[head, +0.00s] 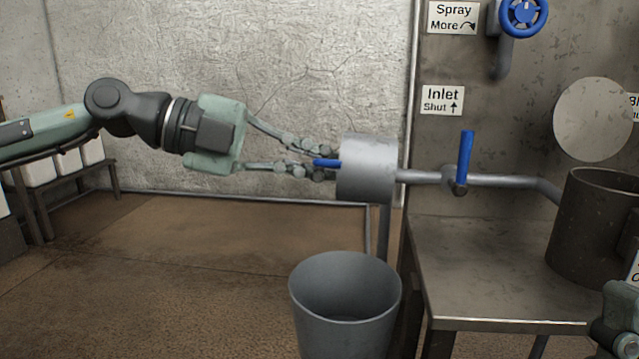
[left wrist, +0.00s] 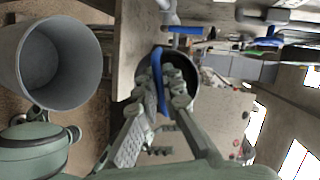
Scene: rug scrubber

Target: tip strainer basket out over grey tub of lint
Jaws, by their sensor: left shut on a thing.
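My left gripper (head: 325,166) reaches in from the left. It is shut on a blue handle (head: 322,162) at the open end of a grey cylindrical housing (head: 367,170). In the left wrist view the blue handle (left wrist: 157,82) lies between the fingers, in front of the dark round mouth of the housing. The strainer basket's body is not clearly visible; I cannot tell how far inside it sits. The grey tub (head: 345,268) stands below the housing. Its inside (left wrist: 62,65) looks bare, with no lint to be seen. A pale green part of my right arm shows at the lower right corner.
A pipe with an upright blue lever (head: 466,157) runs right from the housing. A metal bench (head: 480,270) holds a dark pot (head: 590,225). Above are an "Inlet" sign (head: 442,100) and a blue valve wheel (head: 523,15). The floor left of the tub is clear.

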